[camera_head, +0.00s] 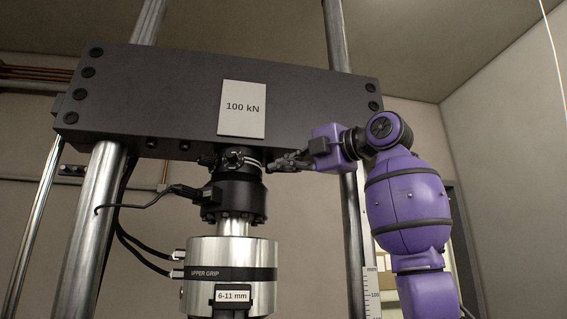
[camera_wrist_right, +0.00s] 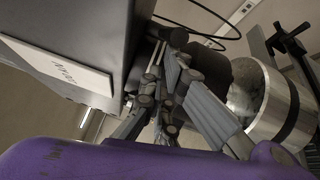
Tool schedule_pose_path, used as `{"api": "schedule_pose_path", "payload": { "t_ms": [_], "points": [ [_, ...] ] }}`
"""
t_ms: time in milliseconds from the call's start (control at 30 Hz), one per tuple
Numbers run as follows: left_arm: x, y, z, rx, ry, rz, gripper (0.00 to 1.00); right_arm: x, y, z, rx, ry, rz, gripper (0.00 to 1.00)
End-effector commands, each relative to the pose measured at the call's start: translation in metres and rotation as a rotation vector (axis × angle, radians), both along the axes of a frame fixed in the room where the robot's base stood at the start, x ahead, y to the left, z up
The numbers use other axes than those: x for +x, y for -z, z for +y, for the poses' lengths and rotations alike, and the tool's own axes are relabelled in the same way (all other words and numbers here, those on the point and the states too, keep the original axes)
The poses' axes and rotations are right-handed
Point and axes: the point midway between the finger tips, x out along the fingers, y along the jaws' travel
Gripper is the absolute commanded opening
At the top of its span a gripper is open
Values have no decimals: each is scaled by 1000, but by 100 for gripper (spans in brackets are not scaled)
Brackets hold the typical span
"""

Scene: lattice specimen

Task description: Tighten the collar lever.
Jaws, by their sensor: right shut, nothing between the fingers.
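The black collar (camera_head: 234,157) sits under the dark crosshead, above the black load cell (camera_head: 234,198). A thin pale bar, which looks like the collar lever (camera_head: 250,162), runs along the collar's front toward the right. My right gripper (camera_head: 276,163) comes in from the right, with its fingertips close to the bar's end. It is shut with nothing between its fingers; I cannot tell whether it touches the lever. In the right wrist view my fingers (camera_wrist_right: 172,42) point at the collar region and partly hide it. My left gripper is not in view.
The crosshead (camera_head: 170,100) with its 100 kN sign (camera_head: 243,108) is just above my right gripper. A steel column (camera_head: 347,215) stands behind my wrist. The silver upper grip (camera_head: 232,257) hangs below. A cable (camera_head: 145,203) curls out to the left of the load cell.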

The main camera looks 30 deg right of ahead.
Motion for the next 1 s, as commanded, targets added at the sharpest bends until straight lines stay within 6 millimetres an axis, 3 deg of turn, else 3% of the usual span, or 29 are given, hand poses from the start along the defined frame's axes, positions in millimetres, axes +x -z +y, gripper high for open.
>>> {"api": "schedule_pose_path", "payload": {
  "t_ms": [500,1000],
  "points": [
    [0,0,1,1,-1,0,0,9,0,-39,1,-54,1,0],
    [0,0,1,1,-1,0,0,15,0,-49,-1,-55,0,0]
  ]
}}
